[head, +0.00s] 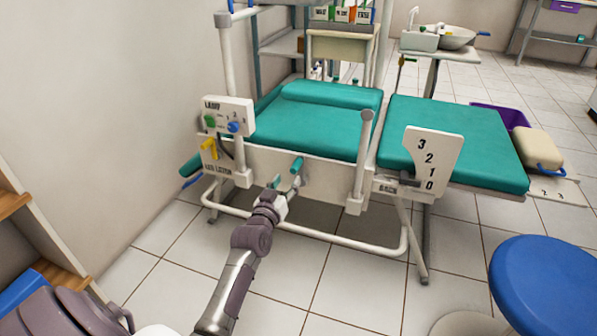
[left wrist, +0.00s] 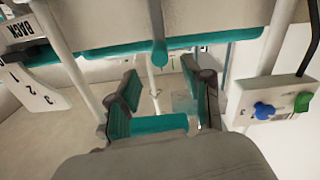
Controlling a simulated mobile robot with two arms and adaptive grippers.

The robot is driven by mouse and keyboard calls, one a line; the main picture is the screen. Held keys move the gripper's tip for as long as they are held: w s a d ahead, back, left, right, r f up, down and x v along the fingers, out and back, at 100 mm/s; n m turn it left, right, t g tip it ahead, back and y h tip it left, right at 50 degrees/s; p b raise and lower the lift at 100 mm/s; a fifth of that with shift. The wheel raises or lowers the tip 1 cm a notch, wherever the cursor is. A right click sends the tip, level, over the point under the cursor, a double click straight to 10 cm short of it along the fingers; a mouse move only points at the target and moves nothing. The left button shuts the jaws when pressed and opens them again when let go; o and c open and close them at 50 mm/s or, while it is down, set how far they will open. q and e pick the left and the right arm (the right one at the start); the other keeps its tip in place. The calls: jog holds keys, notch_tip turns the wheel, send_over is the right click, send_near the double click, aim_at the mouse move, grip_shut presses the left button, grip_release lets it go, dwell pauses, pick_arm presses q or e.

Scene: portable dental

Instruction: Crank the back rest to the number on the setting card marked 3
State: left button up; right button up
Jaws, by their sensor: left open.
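The teal crank handle (head: 297,165) sticks out from the near side panel of the couch; a teal knob (left wrist: 160,52), likely the same handle, hangs ahead in the left wrist view. My left gripper (head: 281,190) is open just in front of it, with nothing between its fingers (left wrist: 163,90). The teal back rest (head: 450,140) lies flat at right. The white BACK scale (head: 434,155) reads 3, 2, 1, 0 from the top, with a dark pointer (head: 408,181) low, about level with 0. A pale sheet (head: 558,190) shows small figures; I cannot identify card 3. My right gripper is not in view.
The LAMP panel (head: 229,115) with green and blue knobs and the yellow leg lock lever (head: 209,149) are left of the crank. White posts (head: 361,165) flank the side panel. A blue stool (head: 545,285) stands at front right, wooden shelves at left. Tiled floor between is clear.

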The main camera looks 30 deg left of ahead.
aim_at(293, 171)
pick_arm(q)
jog(key=b+x, duration=0.3)
jog(key=x, duration=0.5)
jog(key=shift+w, duration=0.25)
grip_shut()
